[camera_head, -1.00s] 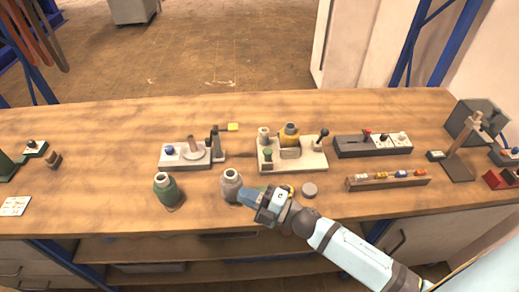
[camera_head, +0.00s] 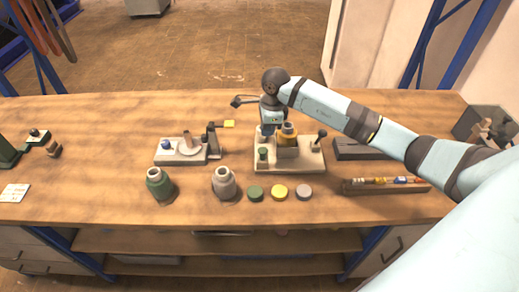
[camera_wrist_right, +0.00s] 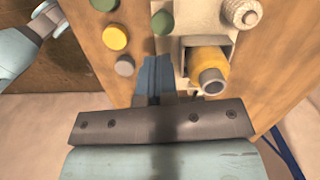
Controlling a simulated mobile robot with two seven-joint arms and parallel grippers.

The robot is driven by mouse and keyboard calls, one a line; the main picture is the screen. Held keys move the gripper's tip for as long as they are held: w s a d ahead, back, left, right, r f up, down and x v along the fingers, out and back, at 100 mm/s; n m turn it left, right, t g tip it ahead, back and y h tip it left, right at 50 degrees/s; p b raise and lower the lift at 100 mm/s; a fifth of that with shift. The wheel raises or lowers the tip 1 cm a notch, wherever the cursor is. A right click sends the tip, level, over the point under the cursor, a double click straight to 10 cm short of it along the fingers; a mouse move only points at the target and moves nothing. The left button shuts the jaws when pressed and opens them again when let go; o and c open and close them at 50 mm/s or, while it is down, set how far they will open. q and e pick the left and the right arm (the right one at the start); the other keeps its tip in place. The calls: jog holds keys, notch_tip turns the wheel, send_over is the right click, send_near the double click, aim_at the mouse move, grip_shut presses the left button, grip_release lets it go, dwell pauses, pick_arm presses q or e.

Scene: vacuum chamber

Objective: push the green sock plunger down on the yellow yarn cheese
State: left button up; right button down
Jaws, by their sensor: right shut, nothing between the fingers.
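The yellow yarn cheese (camera_head: 289,141) stands on a cream base (camera_head: 305,164), with a grey tube upright in its middle. In the right wrist view the cheese (camera_wrist_right: 208,64) is just right of my fingers. The green plunger (camera_head: 263,154) is a short green piece at the base's left front; its round top (camera_wrist_right: 161,22) also shows in the wrist view. My right gripper (camera_head: 267,132) is shut and empty, pointing down over the base's left rear, just left of the cheese and behind the green plunger. It hides that corner. Whether its fingertips touch anything I cannot tell.
A black-knobbed lever (camera_head: 321,135) stands at the base's right. In front are green (camera_head: 256,194), yellow (camera_head: 279,192) and grey (camera_head: 304,192) discs. Green (camera_head: 160,184) and grey (camera_head: 224,182) bottles stand left. Another fixture (camera_head: 180,157) is further left.

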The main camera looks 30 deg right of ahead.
aim_at(265, 150)
jog(key=shift+w+d+r, duration=0.1)
jog(key=shift+d, duration=0.1)
jog(key=shift+w+a+f+b, duration=0.1)
jog(key=shift+a+f+b, duration=0.1)
jog(key=shift+f+b, duration=1.15)
jog(key=shift+w+a+f+b, duration=0.15)
jog(key=shift+f+b, duration=0.25)
jog(key=shift+f, duration=1.75)
jog(key=shift+s, duration=0.15)
